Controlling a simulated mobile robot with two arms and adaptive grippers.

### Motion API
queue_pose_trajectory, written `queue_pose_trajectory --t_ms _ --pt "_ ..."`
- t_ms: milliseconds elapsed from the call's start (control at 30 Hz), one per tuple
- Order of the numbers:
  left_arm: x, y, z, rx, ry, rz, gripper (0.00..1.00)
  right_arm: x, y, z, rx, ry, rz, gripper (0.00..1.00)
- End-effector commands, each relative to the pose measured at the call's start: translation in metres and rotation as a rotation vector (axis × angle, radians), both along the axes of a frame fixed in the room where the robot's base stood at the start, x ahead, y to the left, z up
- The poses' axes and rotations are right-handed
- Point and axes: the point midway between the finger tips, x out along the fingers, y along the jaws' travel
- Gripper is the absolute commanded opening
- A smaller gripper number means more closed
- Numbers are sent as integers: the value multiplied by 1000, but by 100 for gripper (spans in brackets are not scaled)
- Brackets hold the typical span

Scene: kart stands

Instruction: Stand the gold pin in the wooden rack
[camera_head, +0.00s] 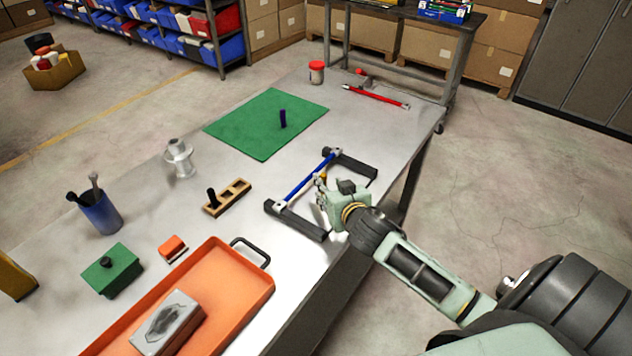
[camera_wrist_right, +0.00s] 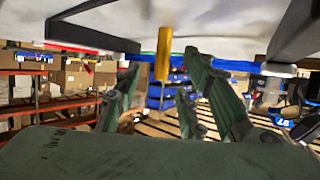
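The gold pin (camera_wrist_right: 163,54) shows in the right wrist view, where the table surface is at the top of the picture. It stands in the space between the fingers of my right gripper (camera_wrist_right: 165,88), with gaps on both sides. The right gripper is open. In the head view the gripper (camera_head: 322,188) is low over the table beside the blue-barred frame, and only a little of the gold pin (camera_head: 323,175) shows. The wooden rack (camera_head: 238,203) lies left of the gripper, with a black pin (camera_head: 212,197) upright in its left hole. My left gripper is not in view.
A frame with a blue bar (camera_head: 310,178) and black feet stands close around my right gripper.

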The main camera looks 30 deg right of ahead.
Motion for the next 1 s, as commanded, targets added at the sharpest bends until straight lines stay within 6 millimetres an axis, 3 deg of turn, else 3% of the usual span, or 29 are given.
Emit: queue_pose_trajectory --t_ms 267,500,800,1000 --pt "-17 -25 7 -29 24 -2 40 24 -2 -7 -2 1 0 37" --pt "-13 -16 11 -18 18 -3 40 48 -6 -19 0 1 -1 37" --pt "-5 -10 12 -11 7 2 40 52 -7 -22 0 1 1 37" --pt "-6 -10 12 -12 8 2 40 52 -7 -22 0 1 1 21"
